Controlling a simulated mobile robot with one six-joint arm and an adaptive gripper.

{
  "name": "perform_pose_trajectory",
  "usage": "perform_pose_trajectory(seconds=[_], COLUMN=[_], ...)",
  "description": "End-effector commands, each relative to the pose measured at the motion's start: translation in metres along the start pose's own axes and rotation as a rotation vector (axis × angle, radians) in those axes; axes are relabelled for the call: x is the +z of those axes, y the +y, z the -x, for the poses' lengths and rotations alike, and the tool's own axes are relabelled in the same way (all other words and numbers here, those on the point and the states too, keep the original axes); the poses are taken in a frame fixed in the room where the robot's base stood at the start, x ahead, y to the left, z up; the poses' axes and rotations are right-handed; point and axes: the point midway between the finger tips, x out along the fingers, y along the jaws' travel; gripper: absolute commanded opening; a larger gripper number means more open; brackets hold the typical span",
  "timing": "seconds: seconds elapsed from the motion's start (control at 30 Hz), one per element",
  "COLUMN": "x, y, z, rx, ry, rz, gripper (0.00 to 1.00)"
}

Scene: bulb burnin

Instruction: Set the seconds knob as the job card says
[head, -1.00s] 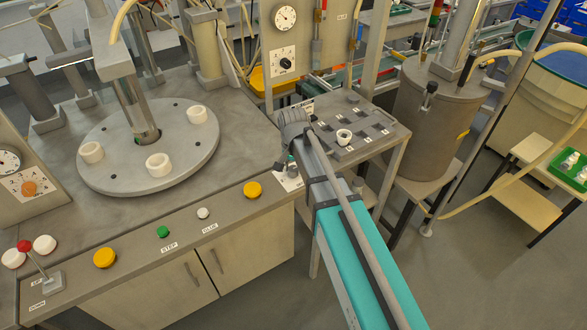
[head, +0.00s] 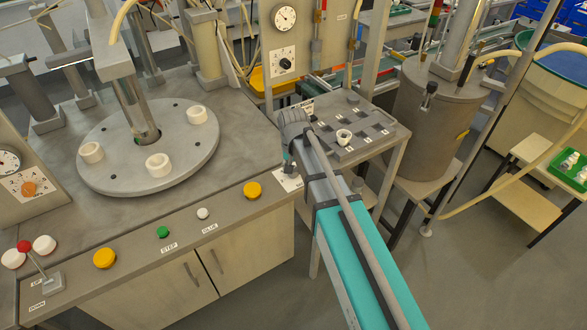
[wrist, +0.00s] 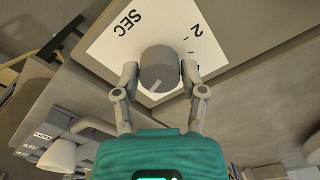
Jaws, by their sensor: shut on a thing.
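The seconds knob (wrist: 159,70) is a grey round knob on a white dial plate (wrist: 115,45) marked "SEC" and "2" in the wrist view. A pale pointer mark shows on the knob's near lower side. My gripper (wrist: 159,82) has one finger on each side of the knob and is shut on it. In the head view my gripper (head: 287,164) reaches down at the right end of the bench, over the white dial plate (head: 291,183). The knob itself is hidden there. I cannot make out a readable job card.
The bench front carries yellow buttons (head: 252,189), a green button (head: 162,232) and a red-tipped lever (head: 25,246). A round turntable (head: 125,180) with white rings stands behind.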

Motion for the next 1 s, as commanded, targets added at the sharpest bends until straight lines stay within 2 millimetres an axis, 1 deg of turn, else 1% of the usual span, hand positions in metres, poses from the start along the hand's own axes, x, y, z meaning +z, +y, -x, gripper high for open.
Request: perform_pose_trajectory(seconds=[0.3,0.6,0.8,1.0], x=[0.0000,0.0001,0.0001,0.0001], y=[-0.0003,-0.0001,-0.0001,0.0000], z=[-0.0001,-0.0001,-0.0001,-0.0001], rx=[-0.001,0.000,0.000,0.001], ry=[0.000,0.000,0.000,0.000], rz=[0.298,0.547,0.652,0.699], gripper=[0.06,0.06,0.06,0.06])
